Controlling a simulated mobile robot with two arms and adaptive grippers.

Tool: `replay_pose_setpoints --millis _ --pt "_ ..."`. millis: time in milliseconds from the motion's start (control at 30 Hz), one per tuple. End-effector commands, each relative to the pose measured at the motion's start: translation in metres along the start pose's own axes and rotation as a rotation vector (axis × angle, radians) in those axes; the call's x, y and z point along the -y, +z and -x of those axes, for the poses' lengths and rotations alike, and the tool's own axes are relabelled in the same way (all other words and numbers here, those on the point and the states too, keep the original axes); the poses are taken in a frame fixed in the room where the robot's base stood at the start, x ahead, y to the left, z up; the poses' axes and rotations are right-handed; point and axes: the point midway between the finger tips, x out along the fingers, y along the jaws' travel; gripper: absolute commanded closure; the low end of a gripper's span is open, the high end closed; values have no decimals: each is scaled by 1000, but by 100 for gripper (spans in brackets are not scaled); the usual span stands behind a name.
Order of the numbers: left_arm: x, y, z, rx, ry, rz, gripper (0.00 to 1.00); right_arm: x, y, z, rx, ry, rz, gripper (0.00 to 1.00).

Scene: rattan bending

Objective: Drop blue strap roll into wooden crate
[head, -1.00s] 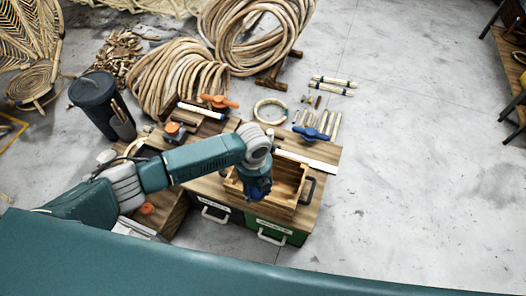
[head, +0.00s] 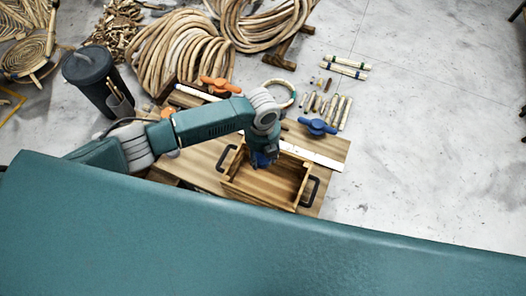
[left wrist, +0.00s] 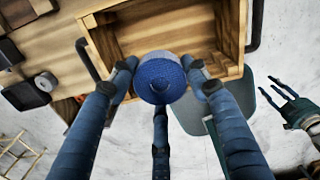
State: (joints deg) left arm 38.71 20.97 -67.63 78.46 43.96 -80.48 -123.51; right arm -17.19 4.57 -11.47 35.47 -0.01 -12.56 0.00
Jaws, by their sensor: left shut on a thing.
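The wooden crate (head: 285,178) is an open box with black handles at the near edge of the workbench. It also shows at the top of the left wrist view (left wrist: 232,35). My left gripper (head: 263,161) is over the crate's left part, pointing down. In the left wrist view its blue fingers (left wrist: 160,72) are shut around the blue strap roll (left wrist: 160,82), which appears in front of the crate opening. The roll cannot be told from the fingers in the head view. My right gripper (left wrist: 281,92) shows at the right of the left wrist view, fingers apart and empty.
An orange clamp (head: 220,85), a blue clamp (head: 317,127) and a pale ruler (head: 312,154) lie behind the crate. A dark bin (head: 92,78) and rattan coils (head: 180,50) stand on the floor beyond.

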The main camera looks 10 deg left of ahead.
Motion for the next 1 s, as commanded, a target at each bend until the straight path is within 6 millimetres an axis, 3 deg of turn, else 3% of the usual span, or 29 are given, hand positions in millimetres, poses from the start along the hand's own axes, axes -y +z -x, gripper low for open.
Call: replay_pose_setpoints --millis 33,300,667,700,800,1000 --pt "0 0 -11 0 0 0 78 0 1 -11 0 0 0 58" --pt "0 0 -42 1 0 0 78 1 3 -40 0 0 0 58" --pt "0 0 -46 1 0 0 78 1 3 -43 0 0 0 58" --pt "0 0 -46 1 0 0 49 1 3 -43 0 0 0 58" --pt "0 0 -46 1 0 0 31 1 3 -43 0 0 -1 58" --pt "0 0 -46 1 0 0 31 1 3 -43 0 0 -1 58"
